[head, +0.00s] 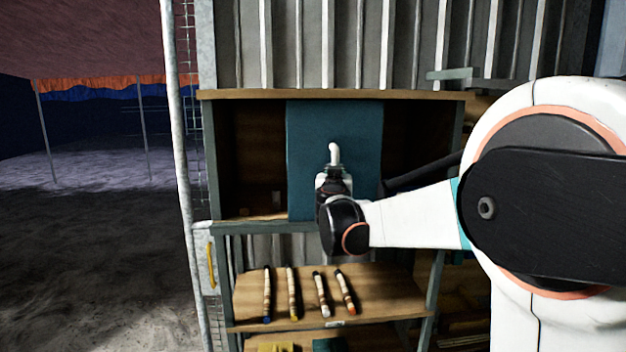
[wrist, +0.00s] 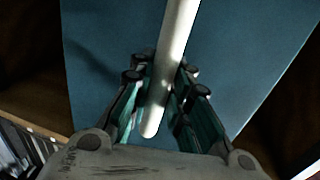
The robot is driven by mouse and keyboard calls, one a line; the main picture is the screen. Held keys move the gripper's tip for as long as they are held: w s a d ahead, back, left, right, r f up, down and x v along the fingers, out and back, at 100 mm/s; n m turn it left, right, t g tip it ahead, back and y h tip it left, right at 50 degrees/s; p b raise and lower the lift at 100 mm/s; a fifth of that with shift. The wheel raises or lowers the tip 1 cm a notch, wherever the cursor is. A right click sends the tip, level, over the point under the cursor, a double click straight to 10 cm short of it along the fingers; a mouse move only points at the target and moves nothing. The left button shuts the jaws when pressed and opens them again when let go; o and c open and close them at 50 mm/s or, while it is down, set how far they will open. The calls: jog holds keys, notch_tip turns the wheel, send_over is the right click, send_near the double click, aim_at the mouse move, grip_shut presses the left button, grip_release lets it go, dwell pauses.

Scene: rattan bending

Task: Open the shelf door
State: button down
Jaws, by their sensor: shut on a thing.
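The shelf door (head: 305,130) is a teal panel in the upper part of the shelf. Dark openings show on both its left and right sides. A white handle (head: 334,152) stands on the door's front. My gripper (head: 334,172) is at the handle's lower part, in front of the door. In the wrist view, the white handle (wrist: 172,70) runs between the two fingers of my gripper (wrist: 163,95), which are shut on it. The teal door (wrist: 105,50) fills the background there. The fingers hide part of the handle.
The wooden shelf frame (head: 400,95) surrounds the door. A lower wooden board (head: 385,290) holds several banded sticks (head: 292,292). A pale post (head: 178,150) and a yellow handle (head: 211,265) are at left. Open ground (head: 90,260) lies farther left.

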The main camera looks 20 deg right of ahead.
jog(key=shift+s+d, duration=0.3)
jog(key=shift+d, duration=0.5)
jog(key=c, duration=1.5)
grip_release()
jog(key=v, duration=1.2)
jog(key=shift+s, duration=0.15)
